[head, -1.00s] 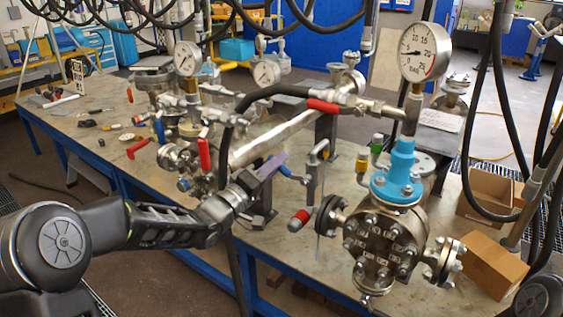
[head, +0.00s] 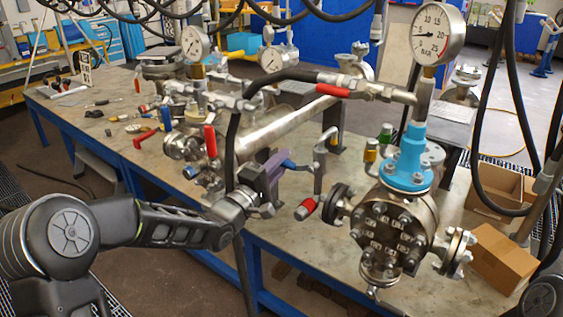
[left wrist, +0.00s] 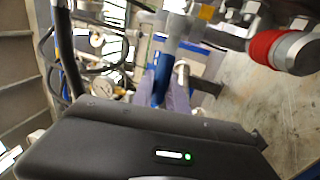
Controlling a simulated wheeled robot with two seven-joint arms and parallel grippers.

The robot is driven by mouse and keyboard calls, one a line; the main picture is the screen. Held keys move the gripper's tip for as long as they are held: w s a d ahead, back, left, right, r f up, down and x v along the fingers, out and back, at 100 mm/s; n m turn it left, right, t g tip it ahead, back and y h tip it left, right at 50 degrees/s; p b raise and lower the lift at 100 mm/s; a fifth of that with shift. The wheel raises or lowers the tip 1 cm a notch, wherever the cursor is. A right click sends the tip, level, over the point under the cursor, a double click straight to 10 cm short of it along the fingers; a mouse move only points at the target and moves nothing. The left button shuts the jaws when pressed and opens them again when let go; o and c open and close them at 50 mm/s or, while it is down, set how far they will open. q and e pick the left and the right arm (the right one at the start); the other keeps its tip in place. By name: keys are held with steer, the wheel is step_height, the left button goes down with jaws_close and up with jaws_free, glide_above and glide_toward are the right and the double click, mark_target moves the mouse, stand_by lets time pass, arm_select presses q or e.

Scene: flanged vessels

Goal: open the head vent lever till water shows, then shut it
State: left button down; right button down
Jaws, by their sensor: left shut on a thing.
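My left gripper (head: 272,172) is shut on the blue vent lever (head: 292,165), beside the bent metal vent pipe (head: 320,158). In the left wrist view the blue lever (left wrist: 161,82) lies between the purple-grey fingers (left wrist: 172,98). The pipe's open end points down, left of the flanged vessel head (head: 393,235); I see no clear water stream under it now. My right gripper is out of view.
A red-capped fitting (head: 306,208) sits just below the lever. A pressure gauge (head: 437,33) stands above the blue collar (head: 408,160). Red-handled valves (head: 211,141) and a black hose (head: 272,80) crowd the left and back. Cardboard boxes (head: 498,255) stand at right.

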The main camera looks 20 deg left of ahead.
arm_select(q)
steer(key=shift+f, duration=0.15)
steer(key=c, duration=1.3)
jaws_free()
steer(key=shift+s, duration=0.1)
steer(key=shift+b+v, duration=0.5)
steer(key=shift+v, duration=3.35)
